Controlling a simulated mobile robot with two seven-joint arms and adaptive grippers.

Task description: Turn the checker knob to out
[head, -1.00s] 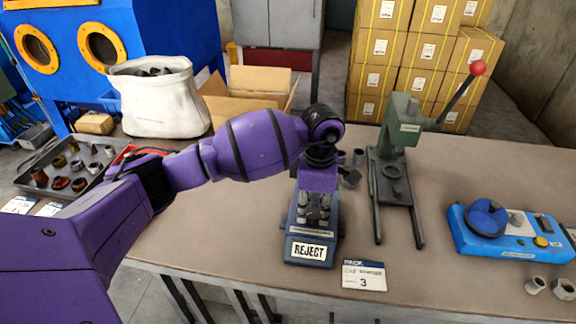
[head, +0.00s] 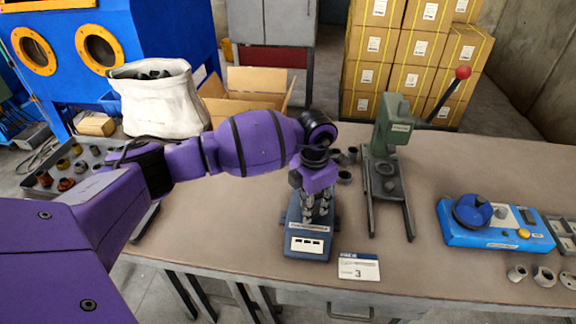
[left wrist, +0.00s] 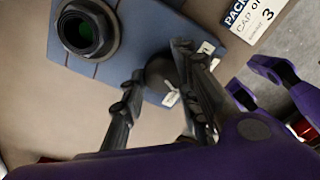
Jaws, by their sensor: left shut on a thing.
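The checker is a blue-grey box (head: 293,226) on the table in the middle of the head view. Its front display (head: 307,246) shows a few dark marks on white, too small to read. My left gripper (head: 318,213) reaches down over the box, its fingers at the box top. In the left wrist view the fingers close from both sides on a dark round knob (left wrist: 160,71) near one edge of the box (left wrist: 135,45). In the head view the gripper hides the knob. My right gripper is not in view.
A green press (head: 390,140) with a red-tipped lever stands right of the checker. A blue device (head: 480,236) sits farther right. A pack card (head: 359,267) lies by the checker. A white bag (head: 160,98) and a parts tray (head: 90,152) are at left.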

